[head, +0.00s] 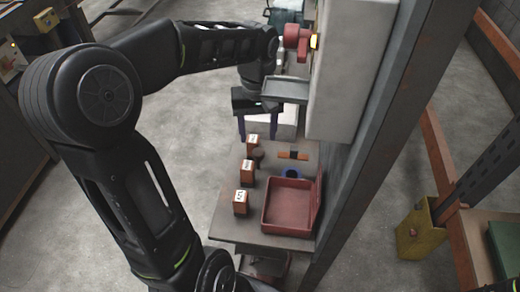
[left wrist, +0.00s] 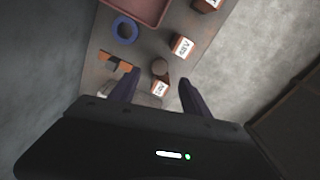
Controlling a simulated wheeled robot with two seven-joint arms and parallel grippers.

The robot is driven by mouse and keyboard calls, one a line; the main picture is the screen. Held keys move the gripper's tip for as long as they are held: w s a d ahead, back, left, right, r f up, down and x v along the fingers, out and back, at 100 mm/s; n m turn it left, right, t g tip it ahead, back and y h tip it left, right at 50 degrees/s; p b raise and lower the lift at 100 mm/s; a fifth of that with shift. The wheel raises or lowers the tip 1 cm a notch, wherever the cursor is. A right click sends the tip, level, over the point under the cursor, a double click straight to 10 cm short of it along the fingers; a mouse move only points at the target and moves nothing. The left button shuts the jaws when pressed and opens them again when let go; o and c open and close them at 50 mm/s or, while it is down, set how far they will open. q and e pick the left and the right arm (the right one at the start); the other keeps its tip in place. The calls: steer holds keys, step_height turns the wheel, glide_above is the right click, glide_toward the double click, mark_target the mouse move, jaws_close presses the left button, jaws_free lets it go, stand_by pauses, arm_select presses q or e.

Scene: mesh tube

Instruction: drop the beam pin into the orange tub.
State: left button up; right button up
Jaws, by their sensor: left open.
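My left gripper (head: 257,132) is open and empty, fingers pointing down over the far end of the small table. In the left wrist view its fingertips (left wrist: 158,79) frame a labelled block and a dark round piece (left wrist: 160,67) beyond it. No thing is plainly the beam pin; an orange bar with a dark middle (head: 300,155) lies on the table, also in the left wrist view (left wrist: 122,61). No clearly orange tub shows; an open reddish box (head: 289,226) stands at the table's near right. My right gripper is out of view.
Three labelled orange-brown blocks (head: 240,203) stand along the table's left side. A blue ring (left wrist: 125,30) lies by the reddish box. A yellow bin (head: 418,232) stands on the floor.

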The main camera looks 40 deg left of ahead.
mark_target(258, 152)
arm_select(q)
steer(key=shift+s, duration=0.2)
steer(key=shift+w+f, duration=0.1)
steer(key=shift+f, duration=1.25)
steer(key=shift+d+f+p, duration=0.1)
steer(key=shift+f+p, duration=0.3)
steer(key=shift+f, duration=2.2)
jaws_close()
